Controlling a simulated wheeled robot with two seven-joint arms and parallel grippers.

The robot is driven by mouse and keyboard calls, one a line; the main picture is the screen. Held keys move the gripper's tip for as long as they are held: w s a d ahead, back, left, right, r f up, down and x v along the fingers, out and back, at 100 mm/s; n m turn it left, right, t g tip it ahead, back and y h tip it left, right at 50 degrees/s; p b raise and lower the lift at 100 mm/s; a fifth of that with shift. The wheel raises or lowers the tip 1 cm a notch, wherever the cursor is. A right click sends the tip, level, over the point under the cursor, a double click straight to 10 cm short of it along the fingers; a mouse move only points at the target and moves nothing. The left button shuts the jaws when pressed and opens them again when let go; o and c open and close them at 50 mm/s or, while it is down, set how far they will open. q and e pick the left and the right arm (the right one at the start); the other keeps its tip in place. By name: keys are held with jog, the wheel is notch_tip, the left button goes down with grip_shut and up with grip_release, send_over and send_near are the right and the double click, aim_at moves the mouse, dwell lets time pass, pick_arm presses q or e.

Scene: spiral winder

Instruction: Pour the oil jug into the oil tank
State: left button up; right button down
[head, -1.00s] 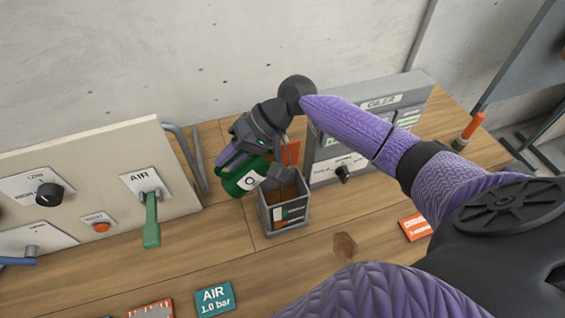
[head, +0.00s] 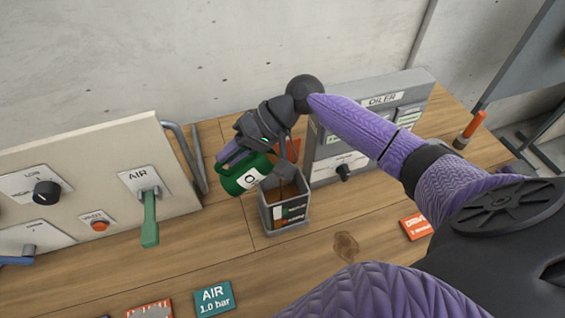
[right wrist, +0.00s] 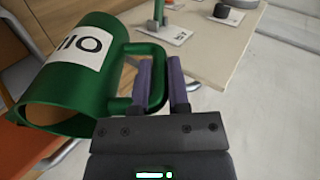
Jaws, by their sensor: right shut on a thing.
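The green oil jug (head: 240,181) with a white label is tilted at the upper left edge of the oil tank (head: 286,219). My right gripper (head: 233,153) is shut on the jug's handle. The right wrist view shows the jug (right wrist: 42,95) lying over on its side, with the gripper fingers (right wrist: 165,85) at its handle. The tank is an open grey box with brown inside and a dark and red marking on its front. The gripper and a grey part hide some of the tank's back rim. I cannot see whether oil flows. My left gripper is not in view.
The grey OILER panel (head: 330,153) with a black knob stands right behind the tank. The AIR panel (head: 95,170) with a green lever (head: 150,220) stands at the left. A brown stain (head: 345,246) and an orange card (head: 416,226) lie on the wooden bench.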

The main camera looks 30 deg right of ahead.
dwell(0.5)
jog(key=shift+d+f+y+b, duration=0.2)
jog(key=shift+y+b, duration=0.1)
jog(key=shift+b, duration=0.3)
jog(key=shift+r, duration=0.2)
dwell(0.9)
jog(key=shift+s+d+f+y+b, duration=0.1)
jog(key=shift+d+f+y+b, duration=0.15)
jog(key=shift+y+b, duration=0.25)
jog(key=shift+d, duration=0.1)
jog(key=shift+r, duration=0.2)
dwell(0.8)
